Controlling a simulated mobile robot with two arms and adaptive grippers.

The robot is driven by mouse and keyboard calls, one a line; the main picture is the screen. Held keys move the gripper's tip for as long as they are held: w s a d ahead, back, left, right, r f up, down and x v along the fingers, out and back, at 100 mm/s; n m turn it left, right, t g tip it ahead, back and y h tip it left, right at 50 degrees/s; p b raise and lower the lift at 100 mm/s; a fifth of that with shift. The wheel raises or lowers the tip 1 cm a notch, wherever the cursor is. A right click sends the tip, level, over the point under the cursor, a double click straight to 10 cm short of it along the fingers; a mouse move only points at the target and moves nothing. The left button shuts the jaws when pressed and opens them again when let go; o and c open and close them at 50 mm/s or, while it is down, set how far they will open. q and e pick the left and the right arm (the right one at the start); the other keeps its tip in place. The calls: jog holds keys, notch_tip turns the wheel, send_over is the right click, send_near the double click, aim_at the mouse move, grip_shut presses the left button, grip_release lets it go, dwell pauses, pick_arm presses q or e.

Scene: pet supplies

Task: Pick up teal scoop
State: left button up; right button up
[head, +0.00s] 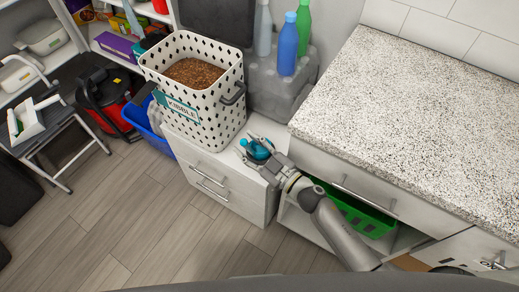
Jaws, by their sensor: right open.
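The teal scoop (257,148) lies on the low white drawer cabinet (237,176), in front of the kibble basket and left of the speckled counter. My right gripper (258,156) is at the scoop, with its open fingers around or just above it. The fingers hide part of the scoop, and I cannot tell whether they touch it. My left gripper is not in the head view.
A white perforated basket (205,112) of kibble stands beside the scoop. Bottles (288,45) stand in a grey crate behind. The speckled counter (430,120) rises on the right, with a green basket (355,210) below. The floor at left front is clear.

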jog(key=shift+x, duration=1)
grip_shut()
